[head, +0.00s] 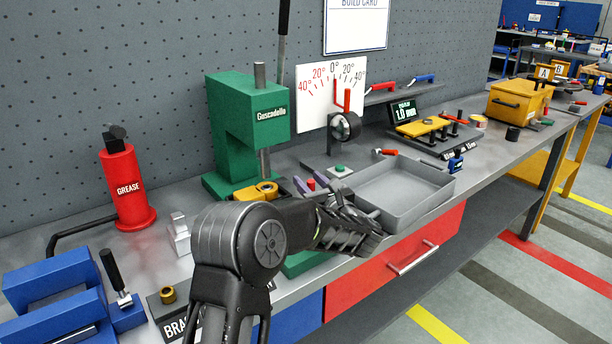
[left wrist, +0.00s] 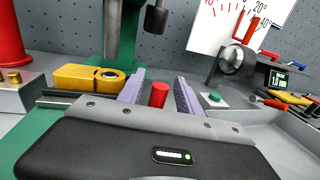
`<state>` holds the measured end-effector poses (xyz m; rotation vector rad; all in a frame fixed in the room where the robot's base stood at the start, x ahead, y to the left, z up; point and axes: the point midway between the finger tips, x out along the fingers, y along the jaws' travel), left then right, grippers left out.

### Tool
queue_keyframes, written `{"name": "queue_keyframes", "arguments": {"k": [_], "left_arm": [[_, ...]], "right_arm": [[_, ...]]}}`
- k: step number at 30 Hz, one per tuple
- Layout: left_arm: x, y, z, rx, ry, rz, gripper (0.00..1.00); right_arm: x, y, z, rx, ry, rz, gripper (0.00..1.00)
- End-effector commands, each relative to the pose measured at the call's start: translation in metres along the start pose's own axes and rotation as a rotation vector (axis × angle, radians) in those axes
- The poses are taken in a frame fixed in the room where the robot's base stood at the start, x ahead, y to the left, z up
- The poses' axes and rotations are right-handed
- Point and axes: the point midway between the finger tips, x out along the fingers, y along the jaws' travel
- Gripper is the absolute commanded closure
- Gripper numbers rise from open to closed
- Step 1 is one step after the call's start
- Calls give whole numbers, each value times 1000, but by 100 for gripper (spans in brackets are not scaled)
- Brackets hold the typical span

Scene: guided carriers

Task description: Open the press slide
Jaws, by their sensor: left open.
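The green arbor press (head: 235,130) stands at the back of the bench, its grey ram (head: 264,160) pointing down. The yellow press slide (head: 257,190) with a round hole sits low at its base, below the ram; it also shows in the left wrist view (left wrist: 75,76). A red knob (left wrist: 159,95) stands to the right of the yellow part. My left gripper (left wrist: 160,88) is open, with one purple-grey finger on each side of the knob and visible gaps. Contact is not visible. My left wrist hides part of the press base in the head view. My right gripper is out of view.
A grey tray (head: 432,205) lies to the right of the gripper, with a green button box (head: 340,170) behind it. A dial gauge (head: 346,126) stands before the angle card.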

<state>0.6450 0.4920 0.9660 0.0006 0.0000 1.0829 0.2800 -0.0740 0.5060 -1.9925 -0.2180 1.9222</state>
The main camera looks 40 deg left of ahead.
Motion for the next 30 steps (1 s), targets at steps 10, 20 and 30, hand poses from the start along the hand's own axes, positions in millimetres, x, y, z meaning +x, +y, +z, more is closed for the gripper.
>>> {"name": "queue_keyframes", "arguments": {"k": [10,20,30], "left_arm": [[22,0,0,0,0,-1,59],[22,0,0,0,0,-1,73],[22,0,0,0,1,-1,100]], "right_arm": [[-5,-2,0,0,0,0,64],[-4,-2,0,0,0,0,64],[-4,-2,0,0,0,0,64]]}}
